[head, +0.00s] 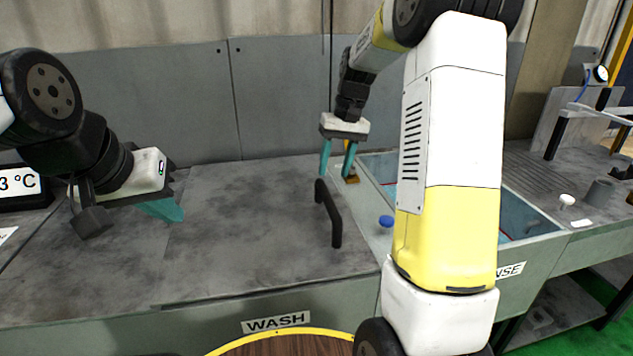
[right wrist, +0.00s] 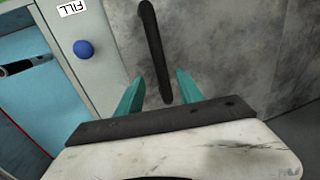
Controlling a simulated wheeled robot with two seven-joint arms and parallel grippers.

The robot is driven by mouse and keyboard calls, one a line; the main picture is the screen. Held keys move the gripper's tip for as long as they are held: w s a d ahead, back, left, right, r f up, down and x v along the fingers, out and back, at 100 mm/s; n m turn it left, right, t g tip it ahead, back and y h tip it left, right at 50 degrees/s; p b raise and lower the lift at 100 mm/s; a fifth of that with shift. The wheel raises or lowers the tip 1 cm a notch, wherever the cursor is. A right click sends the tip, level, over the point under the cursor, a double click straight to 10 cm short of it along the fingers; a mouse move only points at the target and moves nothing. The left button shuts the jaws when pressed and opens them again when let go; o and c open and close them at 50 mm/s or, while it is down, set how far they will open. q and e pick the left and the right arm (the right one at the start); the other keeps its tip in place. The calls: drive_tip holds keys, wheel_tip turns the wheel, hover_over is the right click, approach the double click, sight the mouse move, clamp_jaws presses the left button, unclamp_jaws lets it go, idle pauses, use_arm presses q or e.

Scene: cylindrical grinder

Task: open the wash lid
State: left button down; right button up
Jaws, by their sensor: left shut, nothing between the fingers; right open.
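The wash lid (head: 235,225) is a flat grey panel lying closed over the counter section marked WASH (head: 276,322). Its black bar handle (head: 328,212) stands along the lid's right side. My right gripper (head: 336,174) is open, pointing down above the far end of the handle. In the right wrist view, the handle (right wrist: 151,35) runs in between the open fingertips (right wrist: 159,78); I cannot tell how far below them it lies. My left gripper (head: 170,211) is shut and empty, over the left part of the counter, away from the handle.
A blue knob (head: 386,221) sits just right of the handle; it also shows in the right wrist view (right wrist: 84,49). The open rinse basin (head: 532,218) lies farther right, partly hidden by my right arm. A grey back wall (head: 280,95) rises behind the lid.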

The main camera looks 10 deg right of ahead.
sight(328, 194)
drive_tip(key=f, duration=0.2)
drive_tip(key=a+f, duration=0.1)
drive_tip(key=f, duration=0.4)
drive_tip(key=shift+a+f, duration=0.3)
clamp_jaws()
drive_tip(key=shift+r, duration=0.1)
idle(1.0)
